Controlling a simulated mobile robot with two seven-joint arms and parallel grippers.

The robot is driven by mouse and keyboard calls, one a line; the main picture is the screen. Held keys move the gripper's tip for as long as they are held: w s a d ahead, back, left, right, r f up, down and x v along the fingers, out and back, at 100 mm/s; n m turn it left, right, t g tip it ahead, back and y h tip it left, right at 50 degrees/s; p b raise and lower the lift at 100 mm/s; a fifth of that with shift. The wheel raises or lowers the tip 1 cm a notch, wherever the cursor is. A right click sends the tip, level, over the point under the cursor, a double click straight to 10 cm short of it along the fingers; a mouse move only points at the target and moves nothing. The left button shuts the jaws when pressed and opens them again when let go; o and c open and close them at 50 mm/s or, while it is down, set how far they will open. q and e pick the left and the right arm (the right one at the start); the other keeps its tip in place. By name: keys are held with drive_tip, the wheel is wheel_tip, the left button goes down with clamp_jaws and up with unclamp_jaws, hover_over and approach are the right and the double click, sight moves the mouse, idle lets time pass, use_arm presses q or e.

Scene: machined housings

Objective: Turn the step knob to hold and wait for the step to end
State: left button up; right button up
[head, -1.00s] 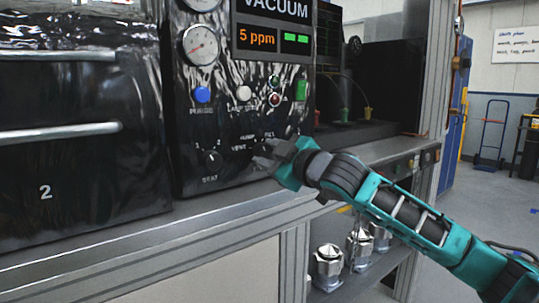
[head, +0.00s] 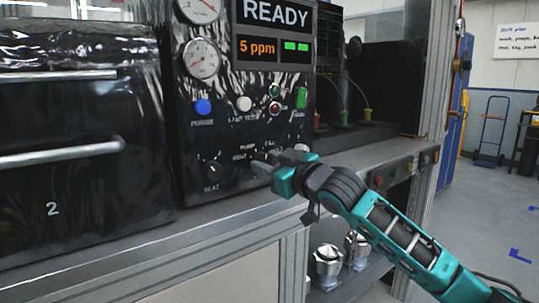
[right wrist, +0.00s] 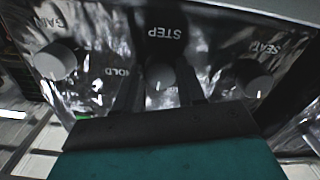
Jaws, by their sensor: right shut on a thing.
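The step knob (right wrist: 161,76) is a small grey knob under the upside-down word STEP in the right wrist view. My right gripper (right wrist: 158,92) has its dark fingers on either side of it and is shut on it. The display (head: 275,15) reads READY, with 5 ppm below. My left gripper is not in view.
The seat knob (head: 213,173) is left of my gripper, and the gain knob (right wrist: 55,60) is on the other side. Blue (head: 203,106), white and green buttons sit above. Metal housings (head: 327,265) stand on the shelf below the bench.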

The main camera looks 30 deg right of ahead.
drive_tip(key=m+p, duration=0.3)
drive_tip(key=shift+r, duration=0.25)
drive_tip(key=m+p, duration=0.2)
drive_tip(key=p, duration=0.1)
drive_tip(key=shift+m, duration=0.4)
drive_tip(key=m+p, duration=0.1)
drive_tip(key=p, duration=0.1)
drive_tip(key=shift+m+p, duration=0.35)
drive_tip(key=shift+m, duration=0.05)
drive_tip(key=m+p, duration=0.3)
drive_tip(key=shift+f+m+p, duration=0.15)
drive_tip(key=shift+m+p, duration=0.55)
drive_tip(key=shift+p, duration=0.05)
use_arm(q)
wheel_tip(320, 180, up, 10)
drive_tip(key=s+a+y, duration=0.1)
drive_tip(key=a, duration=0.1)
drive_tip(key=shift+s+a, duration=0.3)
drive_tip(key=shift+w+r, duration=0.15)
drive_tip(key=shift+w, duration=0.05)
use_arm(e)
drive_tip(key=shift+m, duration=0.3)
